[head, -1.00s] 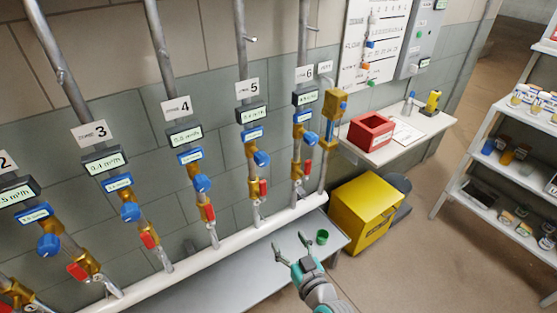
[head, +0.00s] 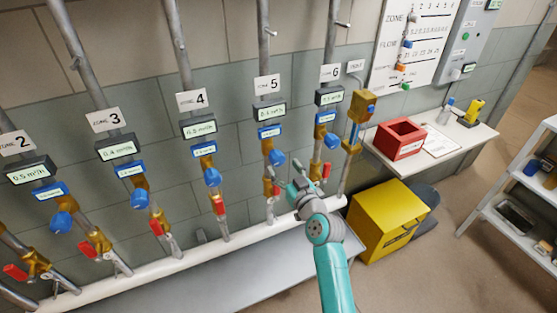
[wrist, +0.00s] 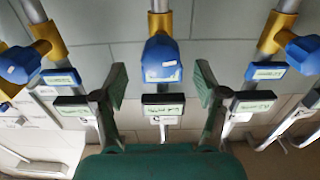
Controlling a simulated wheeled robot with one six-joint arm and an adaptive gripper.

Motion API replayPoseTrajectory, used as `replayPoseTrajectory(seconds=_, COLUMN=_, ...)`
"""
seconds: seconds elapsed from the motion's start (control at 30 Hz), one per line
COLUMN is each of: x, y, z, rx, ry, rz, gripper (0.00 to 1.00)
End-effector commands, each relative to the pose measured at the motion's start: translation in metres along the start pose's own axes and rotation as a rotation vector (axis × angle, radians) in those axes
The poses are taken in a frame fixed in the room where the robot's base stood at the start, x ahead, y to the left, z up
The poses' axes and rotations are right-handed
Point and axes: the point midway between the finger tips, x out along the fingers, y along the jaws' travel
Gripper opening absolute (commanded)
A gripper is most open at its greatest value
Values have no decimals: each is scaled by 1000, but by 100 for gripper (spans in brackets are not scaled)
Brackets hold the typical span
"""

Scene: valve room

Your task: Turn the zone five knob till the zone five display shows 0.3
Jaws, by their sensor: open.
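The zone five knob (head: 277,157) is blue and sits on a brass fitting on the pipe under the "5" sign (head: 267,84). The zone five display (head: 269,111) is a dark box with a lit face above it; its digits are too small to read surely. My gripper (head: 291,183) is just below and to the right of this knob, apart from it as far as I can see. In the wrist view, which looks upside down, a blue knob (wrist: 162,58) and a dark display (wrist: 163,104) appear centred between my open, empty fingers (wrist: 161,80). They seem to be zone five's.
Neighbouring pipes carry the zone four knob (head: 212,177) and the zone six knob (head: 331,141) close by on either side. A red lever (head: 276,190) is below the zone five knob. A yellow box (head: 390,222) and a bench with a red bin (head: 400,139) stand to the right.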

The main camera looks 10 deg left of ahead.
Motion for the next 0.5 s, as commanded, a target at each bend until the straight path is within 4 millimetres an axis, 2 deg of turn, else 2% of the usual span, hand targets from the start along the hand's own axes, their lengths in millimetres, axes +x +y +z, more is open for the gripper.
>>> replayPoseTrajectory(seconds=0.03, x=10, y=0, z=-1, rx=0, ry=0, rz=-1, gripper=72)
replayPoseTrajectory(seconds=0.2, x=32, y=0, z=0, rx=1, ry=0, rz=0, gripper=72)
replayPoseTrajectory(seconds=0.5, x=47, y=0, z=0, rx=0, ry=-1, rz=1, gripper=72)
